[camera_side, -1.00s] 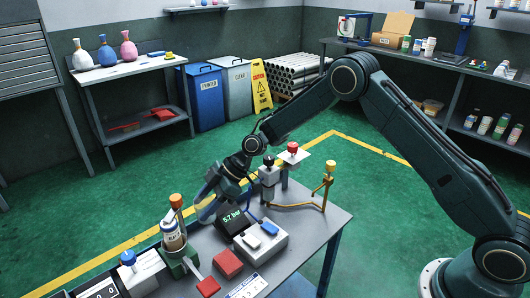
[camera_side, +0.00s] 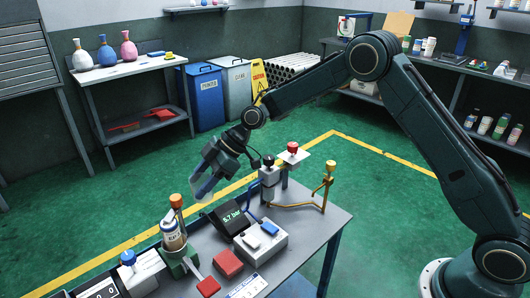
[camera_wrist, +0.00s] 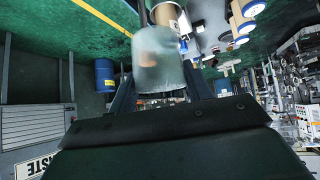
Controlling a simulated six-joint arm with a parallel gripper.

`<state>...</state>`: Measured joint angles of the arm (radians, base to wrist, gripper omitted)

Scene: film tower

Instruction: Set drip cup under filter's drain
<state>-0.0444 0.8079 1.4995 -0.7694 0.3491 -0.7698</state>
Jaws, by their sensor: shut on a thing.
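My gripper (camera_side: 207,178) is shut on a translucent drip cup (camera_side: 199,189) and holds it tilted in the air, above the far edge of the bench. In the wrist view the cup (camera_wrist: 158,62) sits between the two fingers, with a blurred orange patch showing through it. The filter (camera_side: 173,236) is a labelled cylinder with an orange top, standing in a green holder (camera_side: 183,262) to the left of and lower than the cup in the side view. The cup is apart from the filter there. The filter's drain cannot be made out.
A blue-topped unit (camera_side: 128,259) is at the left. Open floor lies beyond the bench.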

